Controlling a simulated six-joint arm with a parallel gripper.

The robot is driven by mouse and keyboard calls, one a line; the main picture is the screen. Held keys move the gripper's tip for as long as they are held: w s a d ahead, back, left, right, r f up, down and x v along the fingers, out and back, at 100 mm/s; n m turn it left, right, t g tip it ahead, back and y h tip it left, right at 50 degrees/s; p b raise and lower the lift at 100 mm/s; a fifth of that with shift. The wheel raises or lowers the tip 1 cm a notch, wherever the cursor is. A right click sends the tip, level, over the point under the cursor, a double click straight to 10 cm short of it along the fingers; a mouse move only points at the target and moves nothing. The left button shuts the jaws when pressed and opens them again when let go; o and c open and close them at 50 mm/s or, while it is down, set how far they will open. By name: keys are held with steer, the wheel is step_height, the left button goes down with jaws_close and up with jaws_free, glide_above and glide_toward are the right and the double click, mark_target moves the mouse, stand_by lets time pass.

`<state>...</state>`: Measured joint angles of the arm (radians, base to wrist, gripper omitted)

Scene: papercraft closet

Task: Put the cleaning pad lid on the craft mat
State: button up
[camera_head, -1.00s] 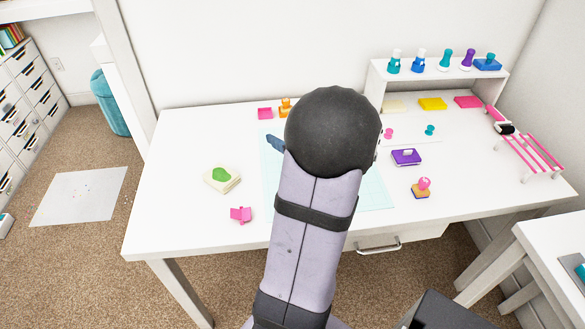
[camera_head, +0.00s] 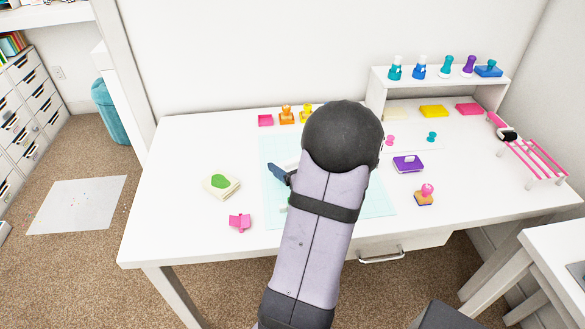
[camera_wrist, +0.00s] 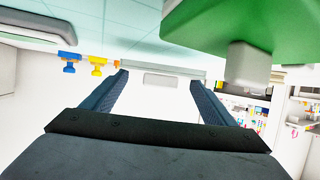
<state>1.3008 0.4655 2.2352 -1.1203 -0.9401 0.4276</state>
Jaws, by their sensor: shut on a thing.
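My gripper (camera_wrist: 160,82) has its two dark blue fingers well apart in the wrist view, with a pale flat slab (camera_wrist: 190,71) spanning between the tips. A small grey block sits on the slab's lower side. I take the slab to be the cleaning pad lid, gripped by its sides, though its identity is not certain. The pale blue gridded craft mat (camera_head: 375,205) lies mid-table under my arm. It also shows in the wrist view (camera_wrist: 130,15). In the head view my arm hides the slab and most of the gripper; one blue finger shows over the mat's left part.
A green block (camera_wrist: 210,20) with a pale knob is very close in the wrist view. A cream pad with a green patch (camera_head: 221,186) and a pink piece (camera_head: 239,223) lie left of the mat. A purple pad (camera_head: 407,163) and a stamp (camera_head: 424,195) lie to its right.

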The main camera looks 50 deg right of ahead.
steer(key=shift+f, duration=1)
steer(key=shift+f, duration=0.1)
steer(key=shift+f, duration=0.1)
steer(key=o, duration=1)
steer(key=shift+r, duration=0.3)
steer(key=p+v, duration=0.1)
steer(key=v, duration=1.1)
steer(key=shift+f, duration=0.1)
